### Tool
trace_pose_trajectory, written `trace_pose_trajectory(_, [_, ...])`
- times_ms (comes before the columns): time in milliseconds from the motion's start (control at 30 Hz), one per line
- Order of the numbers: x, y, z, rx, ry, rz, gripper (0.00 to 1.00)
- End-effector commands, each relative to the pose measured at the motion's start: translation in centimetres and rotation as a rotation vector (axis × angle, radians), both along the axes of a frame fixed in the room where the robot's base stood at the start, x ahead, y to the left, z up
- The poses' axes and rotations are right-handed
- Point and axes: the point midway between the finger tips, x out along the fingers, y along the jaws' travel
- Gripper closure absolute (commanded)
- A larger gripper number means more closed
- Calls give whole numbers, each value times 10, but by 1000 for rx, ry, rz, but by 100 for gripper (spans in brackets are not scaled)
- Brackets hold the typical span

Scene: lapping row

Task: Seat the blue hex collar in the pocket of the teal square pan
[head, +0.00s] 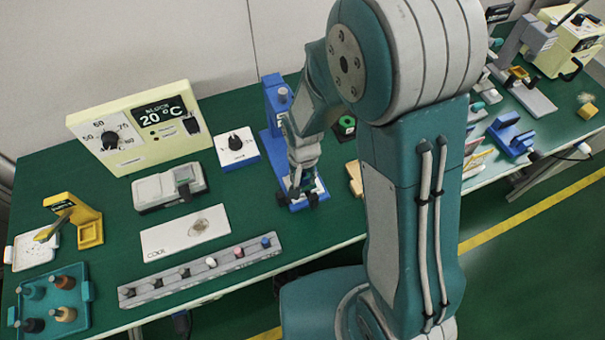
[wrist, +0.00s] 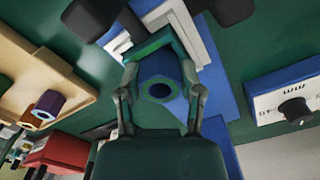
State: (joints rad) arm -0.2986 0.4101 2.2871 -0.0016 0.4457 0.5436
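In the wrist view the blue hex collar (wrist: 158,77) sits between the two fingers of my gripper (wrist: 160,92), its round hole facing the camera. The fingers flank it closely on both sides and appear shut on it. A green square-edged frame, which looks like the teal square pan (wrist: 147,50), shows around and behind the collar. I cannot tell whether the collar is inside its pocket or above it. In the head view my gripper (head: 303,190) points down over the blue stand's base; the collar and pan cannot be made out there.
The blue stand (head: 272,115) rises just behind my gripper. A white dial box (head: 236,150) stands left of it, and a tan block (head: 355,180) lies right. A grey rack of pegs (head: 200,270) runs along the front edge. A teal tray (head: 80,320) is far left.

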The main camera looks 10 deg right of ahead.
Motion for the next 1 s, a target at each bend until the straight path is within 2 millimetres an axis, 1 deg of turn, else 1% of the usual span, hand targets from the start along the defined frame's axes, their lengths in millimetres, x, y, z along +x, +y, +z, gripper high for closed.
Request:
trace_pose_trajectory(33, [0, 0, 0, 0, 0, 0, 21])
trace_pose_trajectory(67, [0, 0, 0, 0, 0, 0, 12])
trace_pose_trajectory(433, [0, 0, 0, 0, 0, 0, 12])
trace_pose_trajectory(567, [1, 0, 6, 0, -2, 0, 12])
trace_pose_trajectory(667, [1, 1, 20, 1, -4, 0, 12])
trace_pose_trajectory(1000, [2, 1, 88, 1, -5, 0, 12])
